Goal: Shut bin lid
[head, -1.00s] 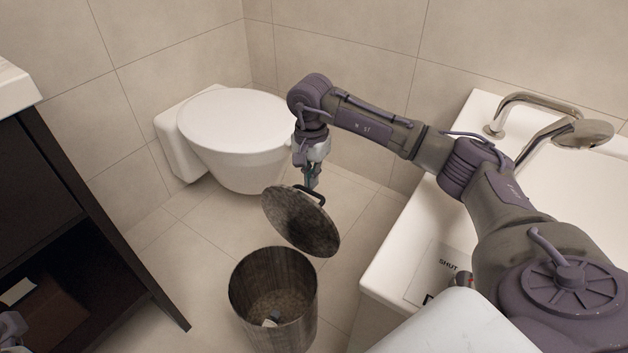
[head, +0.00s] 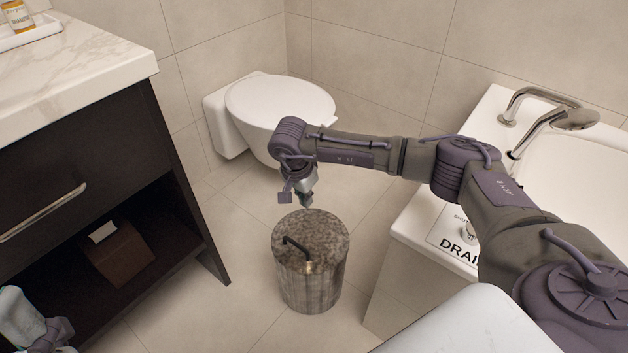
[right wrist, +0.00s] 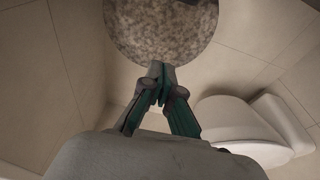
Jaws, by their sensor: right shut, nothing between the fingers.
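The bin (head: 312,287) is a round, mottled brown-grey metal can on the floor. Its lid (head: 325,235) lies flat over the top, and the bin's inside is hidden. A dark bar handle (head: 297,246) is on the near left of the lid. My right gripper (head: 307,204) is shut and empty, pointing down by the lid's far edge. In the right wrist view its closed fingertips (right wrist: 160,72) are at the edge of the round lid (right wrist: 160,30); I cannot tell whether they touch. Part of my left arm's end shows at the lower left corner, its fingers not distinguishable.
A dark cabinet (head: 90,165) with an open lower shelf stands at the left. The white toilet (head: 280,103) is behind the bin. The white tub (head: 415,225) with a chrome tap is at the right. Tiled floor is free around the bin.

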